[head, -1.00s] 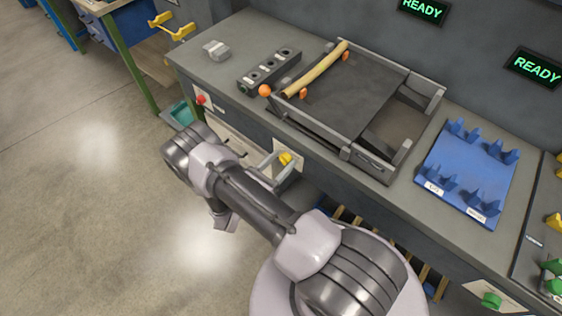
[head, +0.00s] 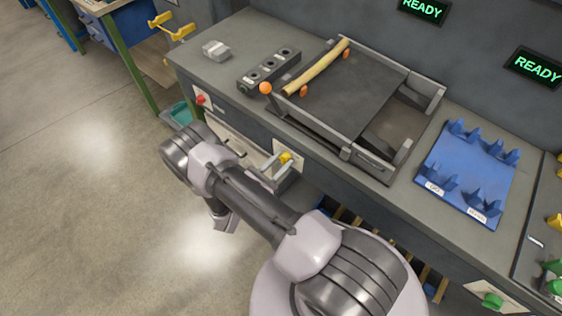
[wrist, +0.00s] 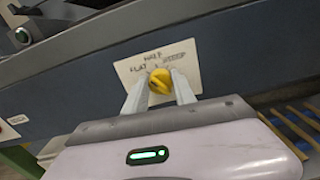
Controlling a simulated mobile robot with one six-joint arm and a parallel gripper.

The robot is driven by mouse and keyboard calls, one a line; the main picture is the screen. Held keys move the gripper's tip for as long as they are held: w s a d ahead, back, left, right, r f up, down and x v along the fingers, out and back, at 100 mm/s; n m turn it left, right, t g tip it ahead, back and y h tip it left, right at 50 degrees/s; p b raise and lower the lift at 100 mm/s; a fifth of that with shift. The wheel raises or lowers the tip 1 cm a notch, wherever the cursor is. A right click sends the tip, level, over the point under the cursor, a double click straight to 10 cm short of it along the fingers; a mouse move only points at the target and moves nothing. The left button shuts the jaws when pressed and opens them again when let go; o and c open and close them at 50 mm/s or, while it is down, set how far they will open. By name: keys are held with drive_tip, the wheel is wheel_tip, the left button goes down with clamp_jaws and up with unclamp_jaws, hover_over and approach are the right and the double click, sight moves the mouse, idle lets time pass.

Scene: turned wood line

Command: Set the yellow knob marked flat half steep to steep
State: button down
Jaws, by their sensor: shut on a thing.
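The yellow knob (head: 286,157) sits on a pale plate on the bench's front face. In the wrist view the knob (wrist: 160,80) stands in front of a label (wrist: 150,62) reading flat at left, half at top and steep at right. My gripper (wrist: 160,84) is shut on the knob, one pale finger on each side. In the head view my gripper (head: 279,161) reaches it from the front. Which word the knob points to is too small to tell for sure.
A red button (head: 201,99) is left of the knob, a green knob (head: 491,299) far right. The floor at left is clear.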

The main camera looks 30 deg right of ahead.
drive_tip(key=m, duration=0.4)
drive_tip(key=shift+s+b, duration=0.1)
drive_tip(key=shift+b, duration=0.25)
drive_tip(key=m, duration=0.4)
drive_tip(key=shift+f, duration=0.1)
drive_tip(key=m+b, duration=0.1)
drive_tip(key=m, duration=0.3)
drive_tip(key=shift+s+f+m, duration=0.1)
drive_tip(key=shift+m, duration=2)
drive_tip(key=c, duration=1)
unclamp_jaws()
